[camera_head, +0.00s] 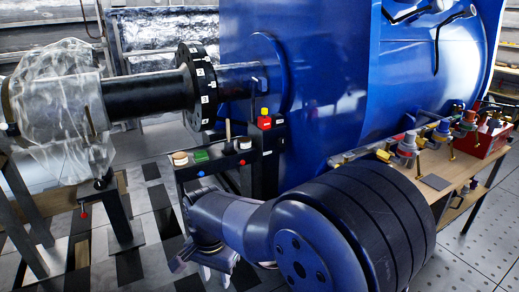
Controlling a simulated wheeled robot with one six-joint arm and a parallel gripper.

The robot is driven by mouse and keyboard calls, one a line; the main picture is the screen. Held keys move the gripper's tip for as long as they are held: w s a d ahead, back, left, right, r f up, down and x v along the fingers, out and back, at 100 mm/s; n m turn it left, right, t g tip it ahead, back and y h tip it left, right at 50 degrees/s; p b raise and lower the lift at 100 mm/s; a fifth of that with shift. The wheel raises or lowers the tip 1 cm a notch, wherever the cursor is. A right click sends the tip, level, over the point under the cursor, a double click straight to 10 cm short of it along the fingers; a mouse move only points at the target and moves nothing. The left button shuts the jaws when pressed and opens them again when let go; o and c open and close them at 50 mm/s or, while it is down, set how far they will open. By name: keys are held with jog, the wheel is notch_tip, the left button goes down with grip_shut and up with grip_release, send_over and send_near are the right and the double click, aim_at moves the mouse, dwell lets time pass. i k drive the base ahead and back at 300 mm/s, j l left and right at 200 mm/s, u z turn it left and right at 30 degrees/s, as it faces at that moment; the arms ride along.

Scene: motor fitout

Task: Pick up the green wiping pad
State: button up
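The green wiping pad (201,155) lies on a small dark stand (218,163) in front of the big blue motor housing. It sits between a round tan-topped item (180,159) on its left and dark round items on its right. My gripper (204,267) points downward, low in front of the stand and below the pad, clear of it. Its fingertips are small and partly hidden by my wrist, so its opening is unclear. I see nothing held in it.
A red bottle with a yellow cap (264,119) stands on the stand's right end. A wooden bench (428,192) at the right carries several tools and a red toolbox (482,139). A plastic-wrapped shaft (60,95) is at the left. Tiled floor shows below.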

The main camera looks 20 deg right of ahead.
aim_at(200, 156)
jog(key=i+j+z, duration=0.95)
jog(key=j, duration=0.2)
jog(key=i+j+z, duration=0.3)
jog(key=j, duration=0.2)
jog(key=i+j, duration=0.25)
jog(key=j, duration=0.15)
jog(key=i+j, duration=0.25)
jog(key=j, duration=0.2)
jog(key=i+j, duration=0.25)
jog(key=j, duration=0.15)
jog(key=i+j, duration=0.25)
jog(key=j, duration=0.15)
jog(key=z, duration=0.05)
